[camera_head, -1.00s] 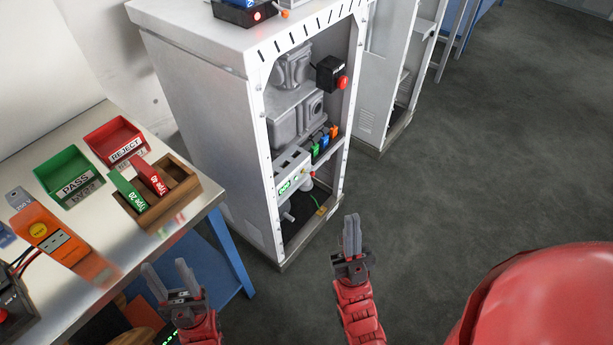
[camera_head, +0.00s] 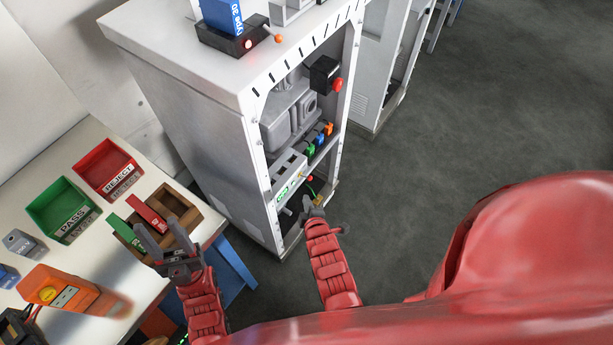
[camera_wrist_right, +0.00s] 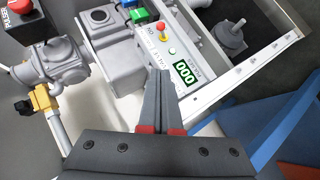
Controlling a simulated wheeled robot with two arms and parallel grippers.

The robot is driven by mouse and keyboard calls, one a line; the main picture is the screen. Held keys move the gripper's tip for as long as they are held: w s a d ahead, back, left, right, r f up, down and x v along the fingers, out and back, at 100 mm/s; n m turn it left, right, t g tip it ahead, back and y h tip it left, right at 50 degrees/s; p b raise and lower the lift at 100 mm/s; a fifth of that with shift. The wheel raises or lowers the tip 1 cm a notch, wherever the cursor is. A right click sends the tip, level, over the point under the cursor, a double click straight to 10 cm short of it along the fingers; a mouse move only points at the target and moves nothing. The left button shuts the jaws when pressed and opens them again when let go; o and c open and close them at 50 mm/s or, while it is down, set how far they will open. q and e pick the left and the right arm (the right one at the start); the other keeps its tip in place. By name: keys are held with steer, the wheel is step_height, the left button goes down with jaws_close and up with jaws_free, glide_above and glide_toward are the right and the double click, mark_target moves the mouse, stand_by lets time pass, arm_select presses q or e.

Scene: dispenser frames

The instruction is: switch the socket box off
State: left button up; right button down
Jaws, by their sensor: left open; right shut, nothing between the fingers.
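I cannot tell for sure which unit is the socket box. A black box (camera_head: 232,42) with a lit red light and an orange-tipped lever (camera_head: 278,38) lies on the cabinet top, a blue block standing on it. My left gripper (camera_head: 165,232) is open over the table edge.
An orange unit (camera_head: 68,292) with slots lies on the table. Green PASS (camera_head: 65,208) and red REJECT (camera_head: 108,168) trays and a wooden holder (camera_head: 182,207) stand there. The cabinet's frame (camera_head: 247,165) borders the opening. A black box with a red button (camera_head: 325,74) hangs inside.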

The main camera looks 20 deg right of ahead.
steer(key=b, duration=0.6)
glide_toward(304, 176)
steer(key=w+a, duration=0.2)
steer(key=shift+w+d+f+p, duration=0.25)
steer(key=shift+w+d+f, duration=0.15)
steer(key=shift+d+f, duration=0.15)
steer(key=shift+w+d+f+p, duration=0.25)
steer(key=shift+w+d+f, duration=0.2)
steer(key=shift+d, duration=0.25)
steer(key=shift+a, duration=0.1)
steer(key=shift+s+f, duration=0.1)
steer(key=shift+f, duration=0.05)
steer(key=shift+t, duration=0.3)
steer(key=shift+f, duration=0.15)
